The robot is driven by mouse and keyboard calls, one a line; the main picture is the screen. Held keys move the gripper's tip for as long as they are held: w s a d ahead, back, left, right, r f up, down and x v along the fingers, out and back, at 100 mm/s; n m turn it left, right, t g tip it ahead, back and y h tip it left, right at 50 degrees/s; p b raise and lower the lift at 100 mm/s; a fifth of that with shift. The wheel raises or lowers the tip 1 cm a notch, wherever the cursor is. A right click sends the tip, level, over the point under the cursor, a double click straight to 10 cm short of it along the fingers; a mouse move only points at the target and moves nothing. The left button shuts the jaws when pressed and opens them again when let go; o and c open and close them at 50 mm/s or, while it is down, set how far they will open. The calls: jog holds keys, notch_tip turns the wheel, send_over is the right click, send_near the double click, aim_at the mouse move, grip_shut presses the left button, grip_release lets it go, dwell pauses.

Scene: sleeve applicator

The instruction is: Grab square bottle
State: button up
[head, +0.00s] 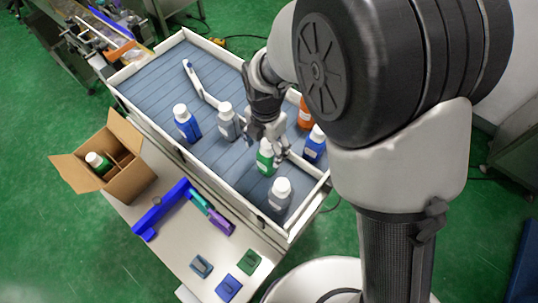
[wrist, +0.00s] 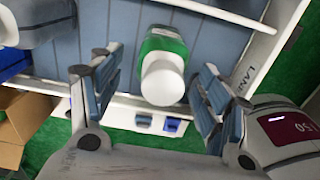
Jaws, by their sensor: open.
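Several white-capped bottles stand on the blue-grey slatted bed of the sorting table. A green bottle (head: 265,161) stands just below my gripper (head: 268,138). In the wrist view my gripper (wrist: 158,82) is open, with the green bottle (wrist: 163,45) and its white cap between the spread fingers, touching neither as far as I can see. A grey bottle (head: 280,197) is near the front corner, another grey bottle (head: 228,124) is to the left, a blue bottle (head: 188,126) is further left, and a second blue bottle (head: 314,148) is to the right. An orange bottle (head: 305,115) is partly hidden by my arm.
A white rim (head: 150,128) surrounds the bed. A white bent bar (head: 200,85) lies across its back. An open cardboard box (head: 128,175) with a green bottle inside stands at the left. Blue, teal and purple parts (head: 160,213) and small blocks (head: 228,288) lie on the front ledge.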

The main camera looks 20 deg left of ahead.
jog(key=shift+f+b, duration=1)
jog(key=shift+f, duration=1.75)
jog(key=shift+d, duration=0.1)
jog(key=shift+c, duration=0.2)
jog(key=shift+r, duration=0.1)
jog(key=c, duration=1.4)
